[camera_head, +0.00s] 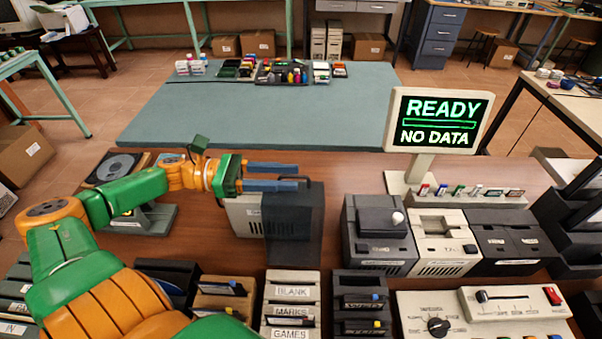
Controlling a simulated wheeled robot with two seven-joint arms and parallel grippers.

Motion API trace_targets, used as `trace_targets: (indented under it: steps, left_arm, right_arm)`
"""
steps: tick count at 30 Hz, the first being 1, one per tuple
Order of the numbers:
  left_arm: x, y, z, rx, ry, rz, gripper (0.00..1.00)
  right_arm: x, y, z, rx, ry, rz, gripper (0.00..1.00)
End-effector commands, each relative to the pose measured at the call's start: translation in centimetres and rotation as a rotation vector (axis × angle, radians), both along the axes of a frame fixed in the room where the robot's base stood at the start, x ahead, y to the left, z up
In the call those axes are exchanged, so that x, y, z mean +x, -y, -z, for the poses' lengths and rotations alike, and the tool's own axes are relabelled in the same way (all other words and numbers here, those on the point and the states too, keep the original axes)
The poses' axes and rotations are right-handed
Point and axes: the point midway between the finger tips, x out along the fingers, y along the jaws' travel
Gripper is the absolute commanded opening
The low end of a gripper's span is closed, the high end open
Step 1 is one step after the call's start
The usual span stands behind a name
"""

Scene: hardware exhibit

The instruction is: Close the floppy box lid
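The floppy box (243,217) appears to be the light grey box with a small label, mid-table. Its dark see-through lid (294,226) stands raised at the box's right side. My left arm reaches in from the left, and my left gripper (293,176) is level, with its two blue fingers apart and nothing seen between them. The fingers extend over the box, their tips by the upper edge of the lid. I cannot tell whether they touch it. The gripper hides part of the box's top. My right gripper is not in view.
Dark and light drive units (443,243) stand right of the lid, below a sign (437,123) reading "READY NO DATA". Labelled holders (290,292) and a control panel (483,312) line the front. A disc case (118,167) lies at the left. Bare wood shows behind the lid.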

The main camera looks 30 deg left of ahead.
Motion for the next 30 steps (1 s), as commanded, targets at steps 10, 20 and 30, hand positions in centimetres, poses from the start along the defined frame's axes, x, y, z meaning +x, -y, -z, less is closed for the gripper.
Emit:
trace_targets:
  steps: [10,20,30]
  left_arm:
    - [1.5,2.5,0.0,0.000,-0.001,0.000,0.40]
    - [1.5,2.4,0.0,0.000,-0.002,-0.001,0.00]
    - [1.5,2.4,0.1,0.000,-0.002,-0.001,0.00]
  right_arm:
    - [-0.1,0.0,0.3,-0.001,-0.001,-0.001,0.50]
    - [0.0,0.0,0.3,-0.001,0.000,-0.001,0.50]
    - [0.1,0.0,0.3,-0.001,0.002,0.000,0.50]
